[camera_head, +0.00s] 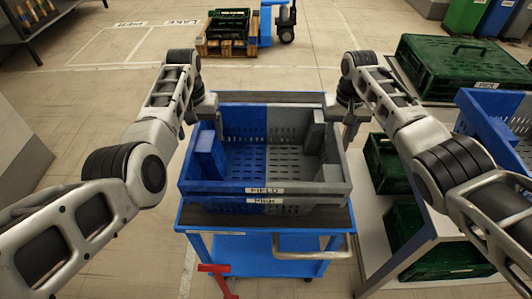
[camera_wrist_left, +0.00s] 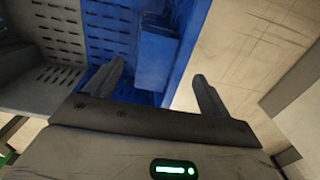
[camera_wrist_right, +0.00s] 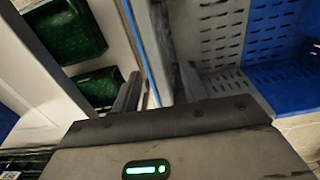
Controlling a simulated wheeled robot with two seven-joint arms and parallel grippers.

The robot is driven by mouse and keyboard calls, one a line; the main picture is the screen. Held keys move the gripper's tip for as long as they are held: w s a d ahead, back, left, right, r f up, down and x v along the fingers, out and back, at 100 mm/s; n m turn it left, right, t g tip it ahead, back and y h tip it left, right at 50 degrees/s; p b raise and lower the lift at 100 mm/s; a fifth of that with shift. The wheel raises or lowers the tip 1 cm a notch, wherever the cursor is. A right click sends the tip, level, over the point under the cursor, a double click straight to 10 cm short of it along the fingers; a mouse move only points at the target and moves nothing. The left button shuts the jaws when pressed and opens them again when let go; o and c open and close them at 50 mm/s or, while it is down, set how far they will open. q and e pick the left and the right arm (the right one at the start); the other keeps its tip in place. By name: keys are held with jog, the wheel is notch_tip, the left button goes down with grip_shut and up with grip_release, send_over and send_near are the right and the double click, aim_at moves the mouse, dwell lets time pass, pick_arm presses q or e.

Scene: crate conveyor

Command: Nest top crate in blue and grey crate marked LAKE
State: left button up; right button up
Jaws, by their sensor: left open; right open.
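A crate, blue on the left half and grey on the right (camera_head: 335,188), sits on the blue cart in front of me. Two labels, one above the other, show on its front; the upper seems to read FIELD and the lower is unclear. Whether a second crate is nested beneath, I cannot tell for sure. My left gripper (camera_head: 207,110) is open at the left wall, one finger inside and one outside in the left wrist view (camera_wrist_left: 158,85). My right gripper (camera_head: 348,120) is open, its fingers on either side of the grey wall in the right wrist view (camera_wrist_right: 158,90). No crate legibly marked LAKE shows.
The blue cart (camera_head: 262,244) has a handle at its front. At right, a table carries a green lidded crate (camera_head: 465,68) and a blue crate (camera_head: 480,112), with green crates below. A pallet with dark crates (camera_head: 227,45) stands behind. Floor markings, one reading LAKE, lie at upper left.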

aim_at(202, 141)
pick_arm(q)
jog(key=shift+f, duration=1.55)
pick_arm(e)
jog(key=shift+f, duration=1.5)
pick_arm(q)
jog(key=c, duration=0.9)
pick_arm(e)
jog(key=c, duration=0.8)
pick_arm(q)
jog(key=c, duration=0.6)
pick_arm(e)
grip_shut()
pick_arm(q)
jog(key=shift+r, duration=0.1)
jog(key=shift+c, duration=0.2)
